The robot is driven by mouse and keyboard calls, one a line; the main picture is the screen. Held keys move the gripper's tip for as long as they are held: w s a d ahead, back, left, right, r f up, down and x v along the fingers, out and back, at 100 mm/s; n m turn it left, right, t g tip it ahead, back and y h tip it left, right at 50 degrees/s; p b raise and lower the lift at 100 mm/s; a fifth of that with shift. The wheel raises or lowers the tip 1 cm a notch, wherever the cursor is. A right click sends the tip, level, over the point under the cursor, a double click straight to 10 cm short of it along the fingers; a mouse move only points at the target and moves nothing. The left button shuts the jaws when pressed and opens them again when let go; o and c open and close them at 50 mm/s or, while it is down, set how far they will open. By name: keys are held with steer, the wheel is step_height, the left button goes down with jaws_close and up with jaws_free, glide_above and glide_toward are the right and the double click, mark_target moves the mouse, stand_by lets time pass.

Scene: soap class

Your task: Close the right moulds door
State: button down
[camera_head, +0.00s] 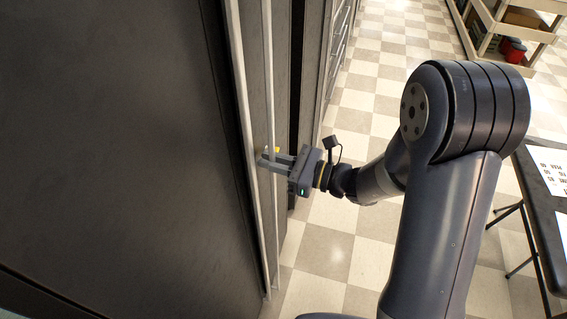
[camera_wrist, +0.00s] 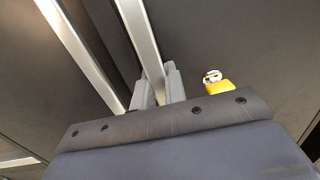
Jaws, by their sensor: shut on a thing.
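Two tall dark cabinet doors stand at the left in the head view: a broad left one (camera_head: 120,150) and a narrow-looking right one (camera_head: 283,70), seen at a steep angle. Each has a long pale metal bar handle; the left handle (camera_head: 240,70) and the right handle (camera_head: 267,60) run nearly parallel. My gripper (camera_head: 268,160) is shut on the right handle. In the wrist view, the right handle (camera_wrist: 138,35) passes between my two fingers (camera_wrist: 159,90), and the left handle (camera_wrist: 75,45) lies beside them. How far the right door stands open, I cannot tell.
A yellow padlock (camera_wrist: 218,86) hangs near my fingers. A black table (camera_head: 545,200) with printed sheets stands at the right. A wooden shelf (camera_head: 490,25) with a red container (camera_head: 515,52) is at the back right. The checkered floor (camera_head: 365,110) between is clear.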

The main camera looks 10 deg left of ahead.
steer(key=shift+a+r, duration=0.1)
steer(key=shift+a, duration=0.95)
steer(key=c, duration=1.8)
jaws_free()
steer(key=shift+a, duration=0.1)
steer(key=shift+s, duration=0.1)
steer(key=shift+b, duration=0.3)
steer(key=d, duration=0.3)
steer(key=s+d+b, duration=0.1)
steer(key=d, duration=0.3)
steer(key=d+b, duration=0.1)
steer(key=d, duration=0.2)
steer(key=shift+s+d, duration=0.15)
steer(key=shift+d, duration=0.15)
